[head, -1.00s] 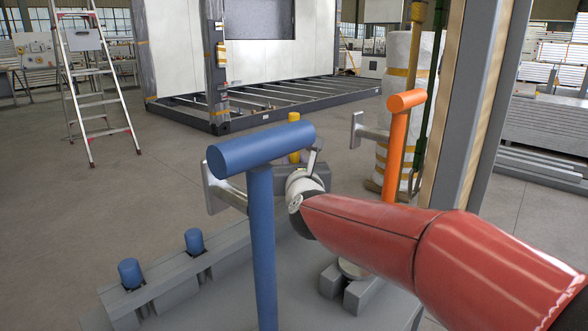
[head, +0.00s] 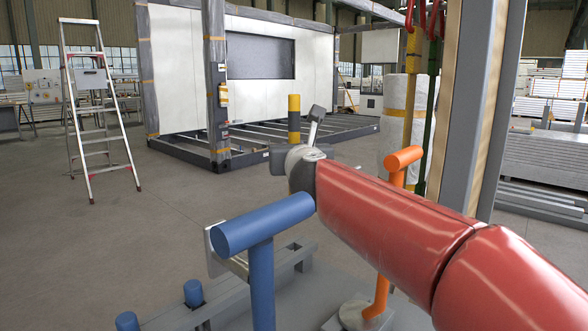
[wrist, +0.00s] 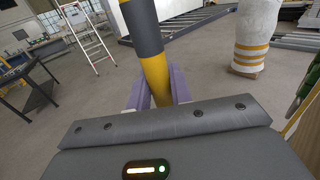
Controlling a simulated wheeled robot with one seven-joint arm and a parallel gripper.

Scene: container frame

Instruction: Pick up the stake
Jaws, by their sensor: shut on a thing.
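The stake (head: 294,118) is a cylinder banded in yellow and dark grey. In the head view it stands upright just behind my gripper (head: 292,162), which my red arm partly hides. In the wrist view the stake (wrist: 155,75) runs up between the two fingers of my gripper (wrist: 157,92). The fingers are shut on its yellow part, and its dark grey band is beyond them. The stake's lower end is hidden in both views.
A stepladder (head: 96,110) stands at the left. A container floor frame (head: 330,135) with wall panels (head: 262,50) lies behind. A post (head: 485,110) and a white wrapped roll (head: 405,110) stand at the right.

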